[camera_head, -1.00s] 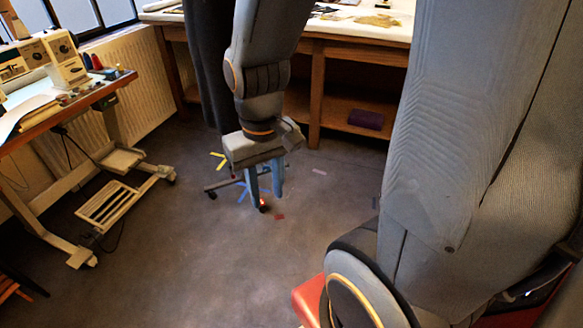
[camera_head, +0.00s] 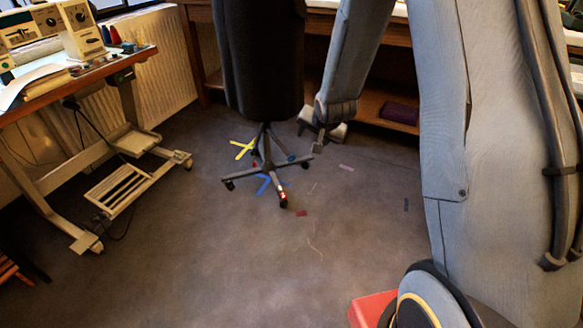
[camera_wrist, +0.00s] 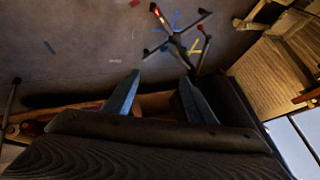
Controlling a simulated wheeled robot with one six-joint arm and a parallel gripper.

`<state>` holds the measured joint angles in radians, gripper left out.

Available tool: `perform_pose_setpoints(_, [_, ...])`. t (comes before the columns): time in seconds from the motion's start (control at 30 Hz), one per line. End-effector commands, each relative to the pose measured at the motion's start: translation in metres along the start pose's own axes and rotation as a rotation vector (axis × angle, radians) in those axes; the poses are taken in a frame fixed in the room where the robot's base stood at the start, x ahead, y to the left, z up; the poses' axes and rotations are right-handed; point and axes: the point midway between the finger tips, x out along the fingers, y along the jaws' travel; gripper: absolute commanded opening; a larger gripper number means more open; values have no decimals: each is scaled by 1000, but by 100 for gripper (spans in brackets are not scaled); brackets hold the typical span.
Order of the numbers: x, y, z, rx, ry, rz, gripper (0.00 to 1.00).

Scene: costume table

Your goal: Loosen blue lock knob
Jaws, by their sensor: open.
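A dark dress form (camera_head: 258,60) stands on a wheeled base (camera_head: 262,172) in the head view. The wheeled base also shows at the top of the wrist view (camera_wrist: 172,37). I cannot make out a blue lock knob; it is hidden or too small to tell. My gripper (camera_wrist: 158,82) shows two separated blue-grey fingers with nothing between them in the wrist view. In the head view my gripper (camera_head: 319,139) is just right of the form's stand, apparently apart from it, and partly hidden by my arm.
A sewing machine (camera_head: 80,37) stands on a wheeled table (camera_head: 85,82) at the left. Yellow tape (camera_head: 243,149) and blue tape (camera_head: 264,185) lie by the base. A wooden bench with a shelf holding a purple bundle (camera_head: 399,113) is behind.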

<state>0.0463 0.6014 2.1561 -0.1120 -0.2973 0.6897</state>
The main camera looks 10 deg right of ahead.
Motion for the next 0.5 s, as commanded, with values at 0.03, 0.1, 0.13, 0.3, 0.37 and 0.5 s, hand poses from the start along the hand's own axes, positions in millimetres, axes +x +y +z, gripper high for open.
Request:
perform_pose_setpoints(0.03, [44,2,1,51,36,-36,51])
perform_pose_setpoints(0.1, [88,-1,-6,132,96,-102,51])
perform_pose_setpoints(0.13, [106,-2,-8,168,119,-133,51])
perform_pose_setpoints(0.3, [201,-3,-10,364,225,-327,51])
perform_pose_setpoints(0.37, [231,-2,-6,433,252,-403,51])
perform_pose_setpoints(0.5, [289,7,8,585,291,-584,51])
